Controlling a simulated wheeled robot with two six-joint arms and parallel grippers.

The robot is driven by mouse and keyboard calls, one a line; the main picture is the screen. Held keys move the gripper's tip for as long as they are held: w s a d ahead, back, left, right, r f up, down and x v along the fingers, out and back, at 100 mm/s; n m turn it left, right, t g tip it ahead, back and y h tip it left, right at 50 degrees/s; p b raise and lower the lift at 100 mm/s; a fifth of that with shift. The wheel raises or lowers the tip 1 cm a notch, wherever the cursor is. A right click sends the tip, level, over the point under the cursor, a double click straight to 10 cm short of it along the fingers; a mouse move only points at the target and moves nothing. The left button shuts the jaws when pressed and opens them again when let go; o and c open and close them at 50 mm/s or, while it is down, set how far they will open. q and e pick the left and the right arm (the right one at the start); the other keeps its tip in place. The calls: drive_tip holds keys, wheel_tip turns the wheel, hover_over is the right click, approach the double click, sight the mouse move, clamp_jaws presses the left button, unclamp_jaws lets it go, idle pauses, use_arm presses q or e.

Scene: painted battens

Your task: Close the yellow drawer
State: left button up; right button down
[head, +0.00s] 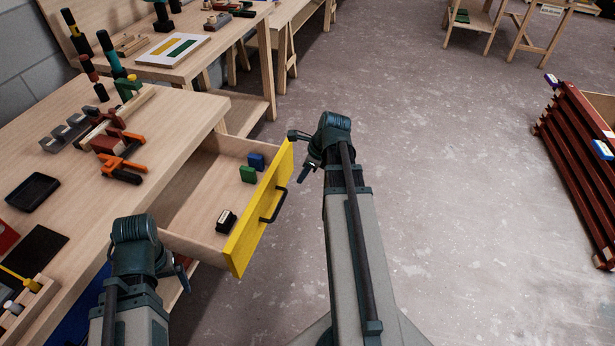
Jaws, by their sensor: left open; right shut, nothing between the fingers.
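The yellow drawer (262,210) is pulled out from the wooden workbench, with its front facing right and a dark handle (273,205) on it. Inside lie a blue block (256,161), a green block (248,174) and a black block (226,221). My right gripper (304,172) is shut and empty, just right of the far end of the drawer front. I cannot tell whether it touches. My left gripper (183,274) is open near the drawer's near side, low in the picture and partly hidden by its own wrist.
The workbench top (165,135) holds orange clamps (122,165), a black tray (33,191) and several tools. A second bench (190,65) stands behind it. A dark red slatted stack (580,160) stands at the right. The concrete floor between is clear.

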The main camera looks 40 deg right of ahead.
use_arm(q)
drive_tip(key=shift+f, duration=0.7)
use_arm(e)
drive_tip(key=shift+w+a+f, duration=0.25)
drive_tip(key=shift+w+a, duration=0.2)
drive_tip(key=shift+w, duration=0.15)
drive_tip(key=shift+w+a+f, duration=0.2)
drive_tip(key=shift+w+a, duration=0.25)
drive_tip(key=shift+w, duration=0.2)
drive_tip(key=shift+w+a+f, duration=0.25)
drive_tip(key=shift+w+a, duration=0.2)
drive_tip(key=shift+w, duration=0.15)
